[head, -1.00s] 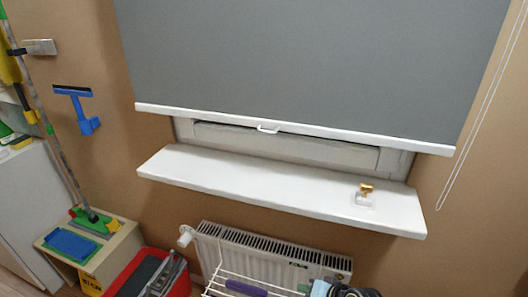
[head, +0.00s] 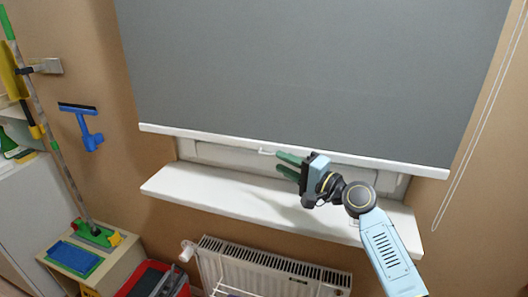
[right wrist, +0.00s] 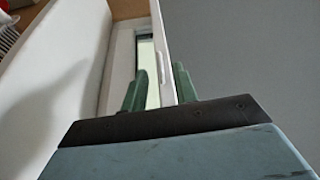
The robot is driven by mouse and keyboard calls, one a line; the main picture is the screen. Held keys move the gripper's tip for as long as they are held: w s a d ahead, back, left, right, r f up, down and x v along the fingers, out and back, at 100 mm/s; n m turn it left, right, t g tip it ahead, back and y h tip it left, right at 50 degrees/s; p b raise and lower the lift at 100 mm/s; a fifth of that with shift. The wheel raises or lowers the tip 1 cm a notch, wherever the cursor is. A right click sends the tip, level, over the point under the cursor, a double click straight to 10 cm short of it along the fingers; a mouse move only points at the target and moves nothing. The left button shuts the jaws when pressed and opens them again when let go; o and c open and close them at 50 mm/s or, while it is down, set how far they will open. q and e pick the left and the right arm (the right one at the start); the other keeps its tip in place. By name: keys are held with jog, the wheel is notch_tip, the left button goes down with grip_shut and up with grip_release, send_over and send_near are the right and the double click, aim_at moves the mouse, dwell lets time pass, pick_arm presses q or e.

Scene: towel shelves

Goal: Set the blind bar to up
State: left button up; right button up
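The white blind bar (head: 200,137) runs along the bottom edge of the grey blind (head: 310,70), a little above the window sill. A small white handle (head: 266,151) sits at its middle. My right gripper (head: 281,163) is at the bar, just right of the handle, with its green fingers pointing left. In the right wrist view the fingers (right wrist: 159,88) are apart, and the white bar (right wrist: 163,45) shows between them. I cannot tell whether either finger touches it. My left gripper is not in view.
The white sill (head: 215,198) lies below my right gripper, with a radiator (head: 265,268) under it. A pull cord (head: 470,145) hangs at the right. A blue squeegee (head: 83,125) hangs on the left wall. A red bin (head: 125,290) stands at lower left.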

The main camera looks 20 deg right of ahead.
aim_at(264, 154)
jog(key=x, duration=0.7)
jog(key=shift+w, duration=0.1)
jog(key=shift+c, duration=0.4)
grip_shut()
